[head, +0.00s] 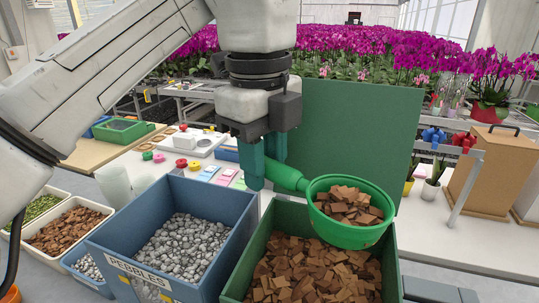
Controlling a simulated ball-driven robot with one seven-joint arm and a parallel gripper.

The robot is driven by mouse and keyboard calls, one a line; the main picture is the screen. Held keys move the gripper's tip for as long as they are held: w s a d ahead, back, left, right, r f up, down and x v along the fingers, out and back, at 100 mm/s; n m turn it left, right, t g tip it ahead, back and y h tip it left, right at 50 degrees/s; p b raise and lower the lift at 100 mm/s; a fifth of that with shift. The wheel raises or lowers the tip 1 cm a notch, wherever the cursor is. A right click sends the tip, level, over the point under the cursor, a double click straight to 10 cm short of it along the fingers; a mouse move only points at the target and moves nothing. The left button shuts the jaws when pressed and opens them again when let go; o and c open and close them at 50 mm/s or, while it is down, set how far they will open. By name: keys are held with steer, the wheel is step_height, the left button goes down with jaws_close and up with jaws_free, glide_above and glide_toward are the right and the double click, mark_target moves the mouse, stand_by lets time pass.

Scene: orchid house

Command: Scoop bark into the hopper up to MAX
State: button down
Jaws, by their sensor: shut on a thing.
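My gripper (264,172) is shut on the handle of a green scoop (350,234), its fingers pointing down. The scoop's round bowl is upright and heaped with brown bark chips (347,204). It hangs over the right side of a green bin (392,268). That bin holds many loose bark chips (300,278); the bowl hides part of them and the bin's far right corner. I cannot tell whether the bowl touches the bin. I cannot make out a hopper or a MAX mark for certain.
A blue bin (125,268) labelled PEBBLES stands left of the green bin. A tall green panel (345,125) rises behind the scoop. A tan box (485,172) with a dark handle stands on the right bench, near blue and red taps (434,136). Small items crowd the bench behind.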

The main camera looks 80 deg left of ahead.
steer(key=shift+f+t+y, duration=0.45)
steer(key=shift+t+y, duration=0.35)
steer(key=shift+t, duration=0.2)
steer(key=t+y, duration=0.1)
steer(key=f+t+y, duration=0.1)
steer(key=shift+s+d+t, duration=0.1)
steer(key=shift+s+t, duration=0.2)
steer(key=t+y+b, duration=0.1)
steer(key=b, duration=0.2)
steer(key=shift+f+b, duration=0.3)
steer(key=shift+f, duration=0.1)
steer(key=shift+t+y+b, duration=0.3)
steer(key=shift+y+b, duration=0.1)
steer(key=shift+b, duration=0.1)
steer(key=shift+r+p, duration=0.3)
steer(key=shift+s+t+b, duration=0.15)
steer(key=shift+t+b, duration=0.15)
steer(key=shift+b, duration=0.3)
steer(key=shift+s+d+r+t+y+b, duration=0.2)
steer(key=shift+t+y+b, duration=0.5)
steer(key=shift+b, duration=1)
steer(key=shift+s+d+r+t+y+b, duration=0.2)
steer(key=shift+t+y+b, duration=0.5)
steer(key=shift+b, duration=0.95)
stand_by(1.0)
